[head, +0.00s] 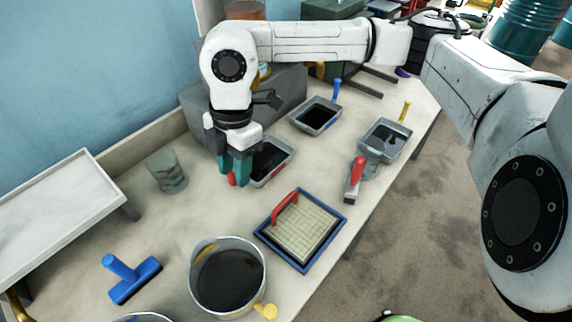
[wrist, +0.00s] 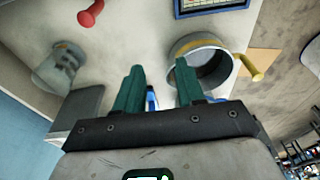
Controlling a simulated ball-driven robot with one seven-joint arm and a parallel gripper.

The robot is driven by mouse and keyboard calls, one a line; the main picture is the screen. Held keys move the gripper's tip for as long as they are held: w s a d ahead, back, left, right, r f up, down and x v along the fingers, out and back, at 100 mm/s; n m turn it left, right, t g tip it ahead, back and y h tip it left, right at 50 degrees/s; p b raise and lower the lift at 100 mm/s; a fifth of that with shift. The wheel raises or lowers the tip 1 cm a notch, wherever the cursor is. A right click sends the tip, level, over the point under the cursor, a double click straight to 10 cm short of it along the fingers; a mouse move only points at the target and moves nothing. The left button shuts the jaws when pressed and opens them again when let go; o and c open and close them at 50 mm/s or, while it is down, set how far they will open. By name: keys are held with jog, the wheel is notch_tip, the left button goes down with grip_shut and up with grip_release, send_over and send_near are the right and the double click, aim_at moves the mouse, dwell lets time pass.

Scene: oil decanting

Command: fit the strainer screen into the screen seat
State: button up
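The strainer screen (head: 305,232), a pale square mesh with a red handle (head: 283,207) along its left side, lies within a blue square frame, seemingly the screen seat (head: 327,257). I cannot tell whether it sits flat and fully down; dark gaps show along its edges. A corner of the blue frame (wrist: 212,11) shows at the top of the wrist view. My gripper (head: 233,176) hangs over the table, left of and behind the frame. In the wrist view its two teal fingers (wrist: 158,80) are spread apart with nothing held between them.
A dark-filled pot (head: 228,280) with a yellow handle stands in front of the frame. Grey trays (head: 318,117) stand behind, one beside my gripper. A red-handled tool (head: 355,180) lies right, a blue squeegee (head: 133,280) front left, a grey jar (head: 167,172) left.

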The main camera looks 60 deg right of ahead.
jog(key=s+d+f+g+h, duration=0.1)
jog(key=s+d+f+g, duration=0.15)
jog(key=s, duration=0.25)
send_over(278, 206)
jog(key=w, duration=0.1)
jog(key=x, duration=0.3)
jog(key=w+x, duration=0.1)
jog(key=x, duration=0.1)
jog(key=shift+p, duration=0.35)
jog(key=shift+d+p+x, duration=0.25)
jog(key=shift+p+x, duration=0.15)
jog(key=shift+x, duration=1.25)
jog(key=shift+d+p+x, duration=0.2)
jog(key=shift+p+x, duration=0.2)
jog(key=shift+x, duration=1.25)
jog(key=shift+c, duration=0.2)
grip_shut()
